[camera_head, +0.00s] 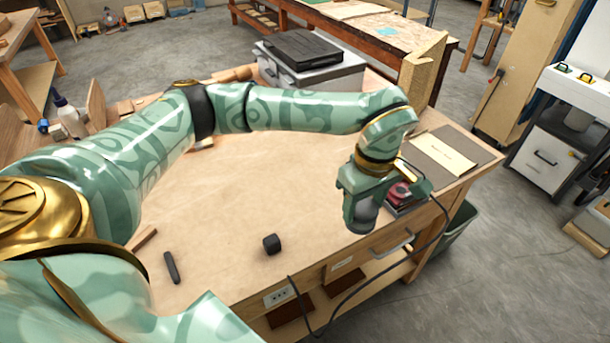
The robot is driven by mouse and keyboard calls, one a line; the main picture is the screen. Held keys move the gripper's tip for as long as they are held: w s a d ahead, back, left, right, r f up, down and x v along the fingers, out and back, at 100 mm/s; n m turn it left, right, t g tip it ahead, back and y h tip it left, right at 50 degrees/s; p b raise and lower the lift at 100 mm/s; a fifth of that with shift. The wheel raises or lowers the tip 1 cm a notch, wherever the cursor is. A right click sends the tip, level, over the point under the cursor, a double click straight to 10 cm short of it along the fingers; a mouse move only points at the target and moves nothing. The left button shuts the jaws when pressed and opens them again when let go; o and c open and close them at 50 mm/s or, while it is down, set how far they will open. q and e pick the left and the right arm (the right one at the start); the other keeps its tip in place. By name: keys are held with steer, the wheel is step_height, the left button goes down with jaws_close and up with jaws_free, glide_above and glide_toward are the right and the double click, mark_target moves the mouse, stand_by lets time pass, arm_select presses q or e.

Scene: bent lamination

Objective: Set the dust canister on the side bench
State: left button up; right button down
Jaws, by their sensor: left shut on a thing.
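My left gripper (363,200) hangs above the front right part of the workbench, at the end of my green patterned arm. It is shut on a dark grey rounded thing (361,219), which looks like the dust canister. The gripper's fingers hide its upper part. A red and dark sander-like tool (399,196) with a black cord sits just right of the gripper on the bench. A wooden bench (438,52) stands behind, and a white-topped cabinet (580,92) stands at the right; I cannot tell which is the side bench. My right gripper is not in view.
The workbench top (265,190) is mostly clear. A small black block (271,244) and a dark stick (171,267) lie near its front. A grey case (305,58) stands at the back. The cord (375,277) loops over the front edge. A green bin (458,226) stands right.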

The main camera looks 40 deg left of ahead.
arm_select(q)
steer(key=w+a+f, duration=0.1)
steer(key=a+f, duration=0.3)
steer(key=w+a+f+b, duration=0.1)
steer(key=a+f, duration=0.2)
steer(key=w+a+f+b, duration=0.1)
steer(key=a+f, duration=0.3)
steer(key=shift+w+a+f, duration=0.1)
steer(key=shift+a+f, duration=0.25)
steer(key=shift+f, duration=0.25)
steer(key=shift+r, duration=0.1)
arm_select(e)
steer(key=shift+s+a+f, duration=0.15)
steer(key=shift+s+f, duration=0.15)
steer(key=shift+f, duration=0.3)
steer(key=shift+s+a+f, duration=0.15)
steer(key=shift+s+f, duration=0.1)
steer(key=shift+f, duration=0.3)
arm_select(q)
steer(key=o, duration=1.1)
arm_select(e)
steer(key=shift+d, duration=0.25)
